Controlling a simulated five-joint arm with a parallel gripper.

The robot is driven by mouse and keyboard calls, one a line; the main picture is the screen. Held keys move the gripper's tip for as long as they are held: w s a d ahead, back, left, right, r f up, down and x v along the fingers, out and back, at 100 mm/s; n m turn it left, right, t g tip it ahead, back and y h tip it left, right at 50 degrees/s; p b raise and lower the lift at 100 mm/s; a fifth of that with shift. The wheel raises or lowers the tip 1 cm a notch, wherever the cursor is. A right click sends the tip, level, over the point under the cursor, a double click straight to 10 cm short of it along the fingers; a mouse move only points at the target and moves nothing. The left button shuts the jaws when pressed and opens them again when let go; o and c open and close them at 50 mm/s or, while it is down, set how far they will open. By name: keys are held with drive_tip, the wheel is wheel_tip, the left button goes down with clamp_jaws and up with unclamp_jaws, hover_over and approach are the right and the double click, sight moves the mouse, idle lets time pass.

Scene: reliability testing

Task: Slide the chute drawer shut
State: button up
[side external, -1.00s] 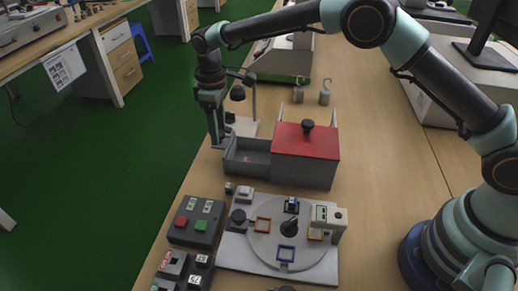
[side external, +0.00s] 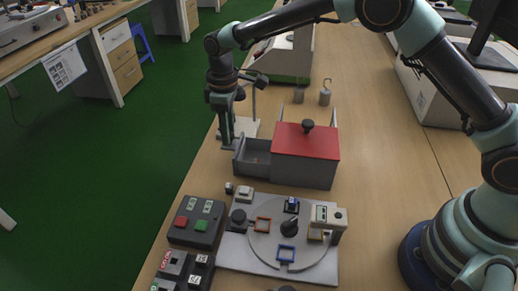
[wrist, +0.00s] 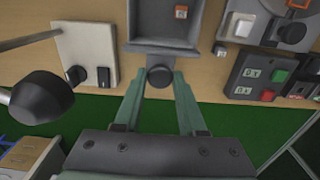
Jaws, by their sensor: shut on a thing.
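The chute box with a red lid (side external: 307,142) stands on the table, and its grey drawer (side external: 252,172) sticks out of the left side, partly open. My gripper (side external: 228,148) is at the drawer's outer left end, pointing down. In the wrist view my gripper (wrist: 160,82) is shut on the dark round drawer knob (wrist: 159,76), one finger on each side. The knob is hidden by the fingers in the side view.
A plate with a turntable (side external: 262,257) and a button box (side external: 197,222) lie in front of the chute box. A stand on a white base (side external: 245,127) is behind the drawer. Two hooked weights (side external: 324,97) stand behind the box. The table's left edge is close to my gripper.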

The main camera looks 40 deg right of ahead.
drive_tip(key=shift+s+d, duration=3.3)
drive_tip(key=o, duration=0.7)
drive_tip(key=shift+r, duration=2.55)
